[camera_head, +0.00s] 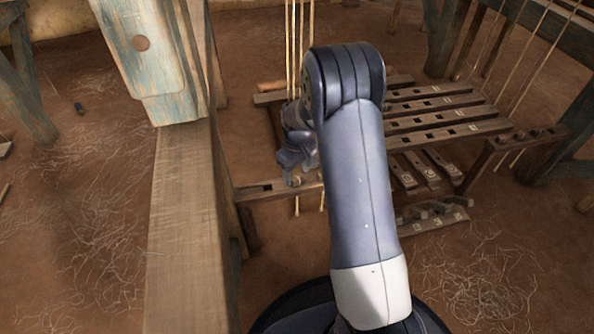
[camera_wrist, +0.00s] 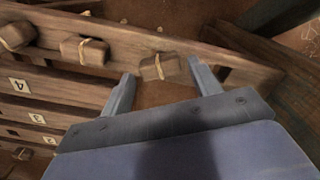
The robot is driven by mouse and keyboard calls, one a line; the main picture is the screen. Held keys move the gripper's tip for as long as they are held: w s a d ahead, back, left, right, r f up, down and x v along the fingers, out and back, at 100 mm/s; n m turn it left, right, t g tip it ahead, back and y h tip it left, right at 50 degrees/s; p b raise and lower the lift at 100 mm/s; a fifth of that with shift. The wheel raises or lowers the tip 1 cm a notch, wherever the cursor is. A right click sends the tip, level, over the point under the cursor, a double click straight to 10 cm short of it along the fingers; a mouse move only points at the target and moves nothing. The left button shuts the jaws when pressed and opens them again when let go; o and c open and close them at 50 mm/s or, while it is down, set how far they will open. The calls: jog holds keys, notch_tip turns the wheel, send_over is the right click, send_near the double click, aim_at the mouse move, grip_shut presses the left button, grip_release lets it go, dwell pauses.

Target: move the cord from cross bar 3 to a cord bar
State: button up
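My gripper (camera_head: 293,168) is at the left end of the slatted wooden bars, low beside the hanging cords (camera_head: 301,45). In the wrist view my gripper (camera_wrist: 161,72) is open, with a finger on each side of a wooden block (camera_wrist: 160,67) that has a pale cord loop around it. A gap shows at the left finger; whether the right finger touches the block I cannot tell. The block sits on a long wooden bar (camera_wrist: 235,69). The bar marked 3 (camera_wrist: 60,121) shows at lower left. The upper ends of the cords are out of view.
More blocks with cord loops (camera_wrist: 85,51) sit along the same bar to the left. In the head view, wooden bars (camera_head: 440,113) lie to the right, with short numbered pieces (camera_head: 424,170) below them. A thick beam (camera_head: 187,215) stands left. Open dirt floor lies beyond it.

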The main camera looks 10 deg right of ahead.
jog(key=shift+o, duration=1)
notch_tip(320, 180, up, 11)
jog(key=p, duration=0.4)
jog(key=shift+p, duration=0.4)
